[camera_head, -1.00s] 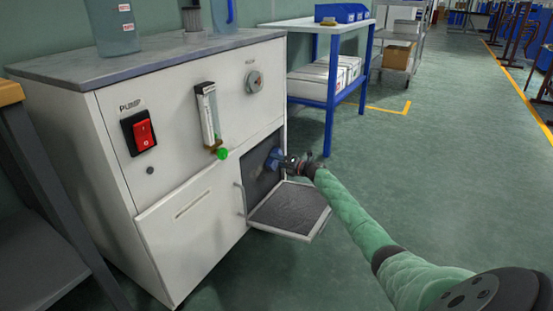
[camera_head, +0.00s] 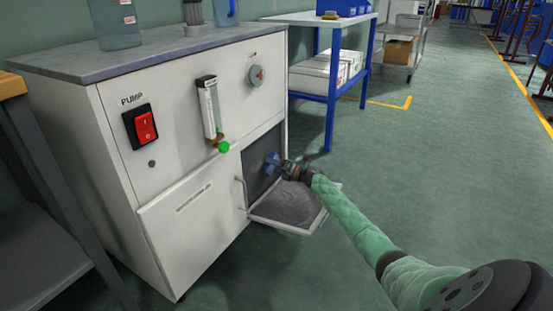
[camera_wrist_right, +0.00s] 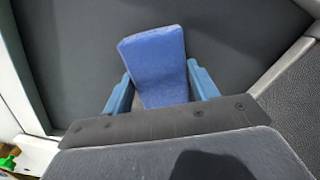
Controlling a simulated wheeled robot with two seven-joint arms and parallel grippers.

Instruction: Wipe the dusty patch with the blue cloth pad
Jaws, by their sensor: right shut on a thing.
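My right gripper (camera_head: 278,166) reaches into the open lower-right compartment of the white cabinet (camera_head: 195,215). It is shut on the blue cloth pad (camera_head: 270,162). In the right wrist view the pad (camera_wrist_right: 155,62) stands out between the two blue fingers of the gripper (camera_wrist_right: 160,88), in front of a plain dark grey panel (camera_wrist_right: 235,45). I cannot tell whether the pad touches the panel. No clear dusty patch can be made out on the visible panel; the pad and gripper hide part of it. My left gripper is not in view.
The compartment's door (camera_head: 290,207) hangs open below my right forearm, its inner face grey and speckled. A red pump switch (camera_head: 145,127) and a flow meter (camera_head: 210,108) with a green knob are on the cabinet front. A blue-framed shelf (camera_head: 332,90) stands behind; the floor at right is clear.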

